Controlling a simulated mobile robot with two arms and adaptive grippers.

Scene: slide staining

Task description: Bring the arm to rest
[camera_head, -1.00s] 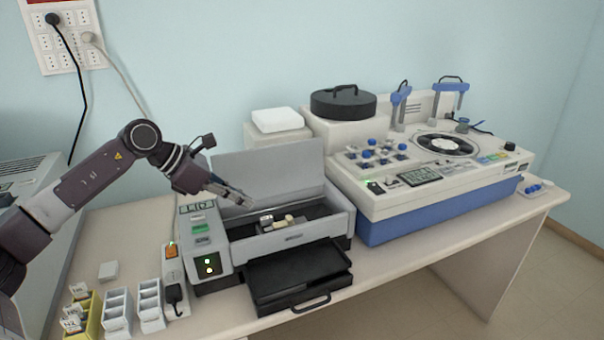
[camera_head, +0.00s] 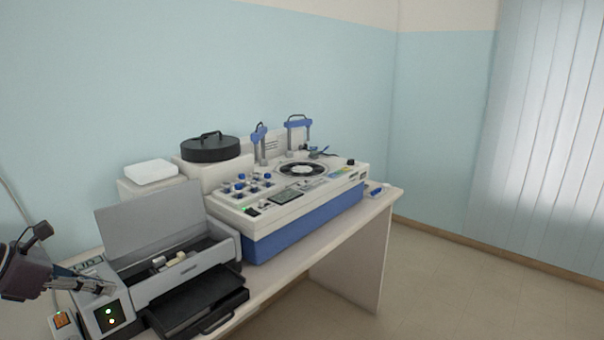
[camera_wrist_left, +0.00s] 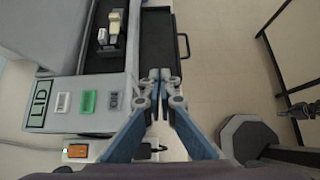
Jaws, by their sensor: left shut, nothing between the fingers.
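My left gripper (camera_head: 84,286) is at the left edge of the head view, in front of the control panel of the grey slide machine (camera_head: 186,289). In the left wrist view its fingers (camera_wrist_left: 159,78) are together and empty, above the machine's front and its black tray. The machine's lid (camera_head: 150,216) stands open. Inside lies a small holder with a pale piece (camera_head: 172,259). The black front tray (camera_head: 196,302) is pulled out. My right gripper does not show in the head view.
A white and blue stainer (camera_head: 300,215) with a round black lid (camera_head: 210,148) stands right of the grey machine. A white box (camera_head: 151,172) is behind. A power strip (camera_wrist_left: 80,152) lies by the panel. Open floor (camera_head: 450,290) is at right.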

